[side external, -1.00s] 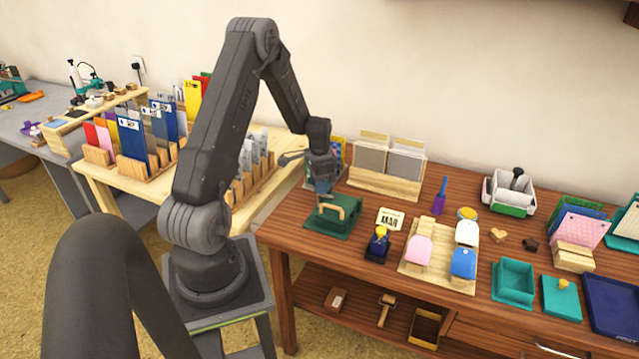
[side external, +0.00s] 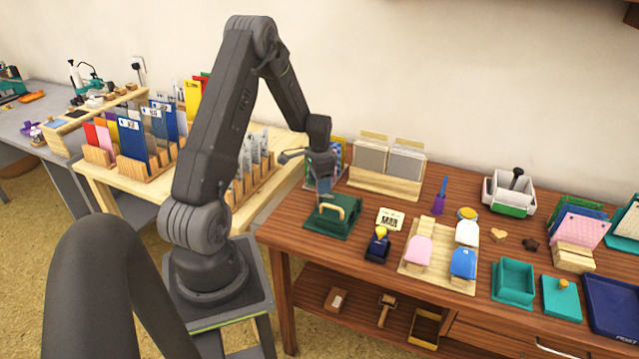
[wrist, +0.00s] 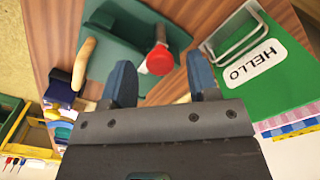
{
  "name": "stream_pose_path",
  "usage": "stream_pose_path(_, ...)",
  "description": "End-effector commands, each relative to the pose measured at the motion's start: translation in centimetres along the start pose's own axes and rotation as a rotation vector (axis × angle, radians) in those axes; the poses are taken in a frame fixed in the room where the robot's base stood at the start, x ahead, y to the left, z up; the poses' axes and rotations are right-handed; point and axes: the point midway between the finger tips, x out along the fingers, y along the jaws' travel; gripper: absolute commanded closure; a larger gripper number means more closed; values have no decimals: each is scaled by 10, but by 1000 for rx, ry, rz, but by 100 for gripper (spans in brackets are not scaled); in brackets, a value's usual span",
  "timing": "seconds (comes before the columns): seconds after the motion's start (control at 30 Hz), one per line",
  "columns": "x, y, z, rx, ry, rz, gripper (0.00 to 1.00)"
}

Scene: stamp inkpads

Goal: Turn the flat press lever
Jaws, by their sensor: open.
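The flat press (side external: 318,226) is a dark green block with a curved wooden handle (side external: 347,206), near the left end of the brown table. In the wrist view, the press (wrist: 110,55) lies at the top, with its pale wooden handle (wrist: 83,66) at left. A rod with a red round end (wrist: 160,60) stands out from the press; I cannot tell whether this or the handle is the lever. My gripper (side external: 324,187) is above the back of the press.
In the wrist view, a green board with a HELLO card (wrist: 253,64) and wire clip lies right of the fingers. A wooden rack with grey pads (side external: 385,185) stands behind the press. A dark blue stamp (side external: 377,247) and a small card (side external: 390,218) are to its right.

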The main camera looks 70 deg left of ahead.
Motion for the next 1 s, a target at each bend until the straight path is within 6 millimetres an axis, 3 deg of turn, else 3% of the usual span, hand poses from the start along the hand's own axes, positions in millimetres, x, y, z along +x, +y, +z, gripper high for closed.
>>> stream_pose_path(0.53, -110, 0, 0, 0, 4, -5, 46)
stream_pose_path(0.7, -127, 0, 0, 0, 2, -3, 46)
stream_pose_path(1.0, -131, 0, 0, 0, 1, -1, 46)
